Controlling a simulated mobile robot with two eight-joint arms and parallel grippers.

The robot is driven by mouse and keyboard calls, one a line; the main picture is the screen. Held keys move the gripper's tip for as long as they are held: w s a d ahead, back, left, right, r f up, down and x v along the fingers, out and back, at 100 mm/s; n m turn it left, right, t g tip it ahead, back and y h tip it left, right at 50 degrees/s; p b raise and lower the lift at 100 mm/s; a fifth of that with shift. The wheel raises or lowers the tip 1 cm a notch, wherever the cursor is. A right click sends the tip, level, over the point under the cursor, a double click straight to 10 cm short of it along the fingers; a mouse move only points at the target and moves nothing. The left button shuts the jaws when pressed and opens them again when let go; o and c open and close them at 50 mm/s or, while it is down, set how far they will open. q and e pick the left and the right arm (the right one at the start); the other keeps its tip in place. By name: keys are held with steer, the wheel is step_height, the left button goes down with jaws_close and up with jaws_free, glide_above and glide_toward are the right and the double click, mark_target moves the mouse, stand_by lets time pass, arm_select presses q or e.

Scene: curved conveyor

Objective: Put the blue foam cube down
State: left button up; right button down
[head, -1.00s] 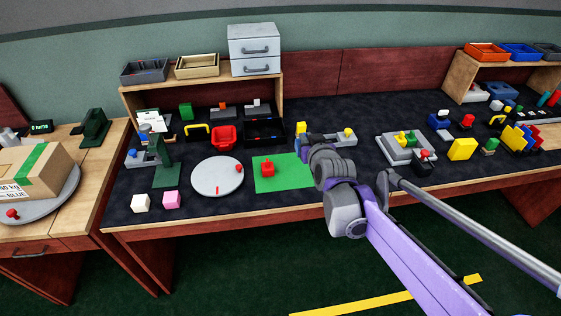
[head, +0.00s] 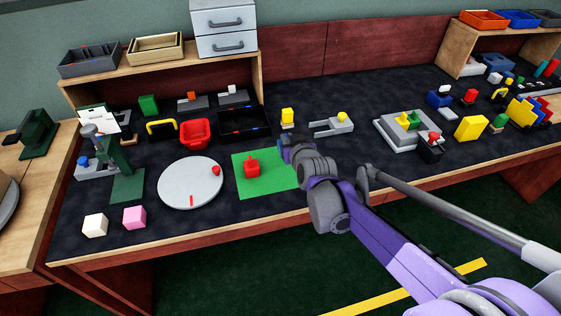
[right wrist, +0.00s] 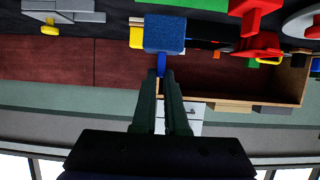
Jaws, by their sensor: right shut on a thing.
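In the right wrist view, which is upside down, the blue foam cube (right wrist: 165,34) has a narrow blue stem on its near side. My right gripper (right wrist: 168,73) is shut on that stem, with its two dark fingers close together. In the head view my right gripper (head: 286,146) is over the workbench near the right edge of the green mat (head: 250,184). The cube is not clearly visible there, seemingly hidden by the gripper and wrist. I cannot tell how high it is above the surface. My left gripper is not in view.
A red block (head: 252,167) stands on the mat. A round grey plate (head: 190,183) lies to its left. A yellow block (head: 287,117) and a grey fixture (head: 332,127) are behind my gripper. A black tray (head: 243,124) and red bin (head: 195,132) stand farther back. Dark bench surface is bare front right.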

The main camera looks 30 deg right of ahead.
steer(key=shift+f+b, duration=0.85)
steer(key=shift+f, duration=2.2)
steer(key=shift+f, duration=0.1)
steer(key=c, duration=0.9)
jaws_free()
steer(key=shift+c, duration=0.2)
steer(key=shift+r, duration=0.2)
steer(key=p+v, duration=0.3)
steer(key=v, duration=0.9)
steer(key=s+a+f+n+g+y, duration=0.1)
steer(key=s+a+f+g, duration=0.3)
steer(key=s, duration=0.5)
steer(key=s+a+f+n+g+y, duration=0.1)
steer(key=s+a+f+g, duration=0.3)
steer(key=s+a, duration=0.4)
steer(key=shift+s+f+n+y, duration=0.4)
steer(key=shift+s+f+y, duration=0.2)
steer(key=shift+s+f, duration=0.4)
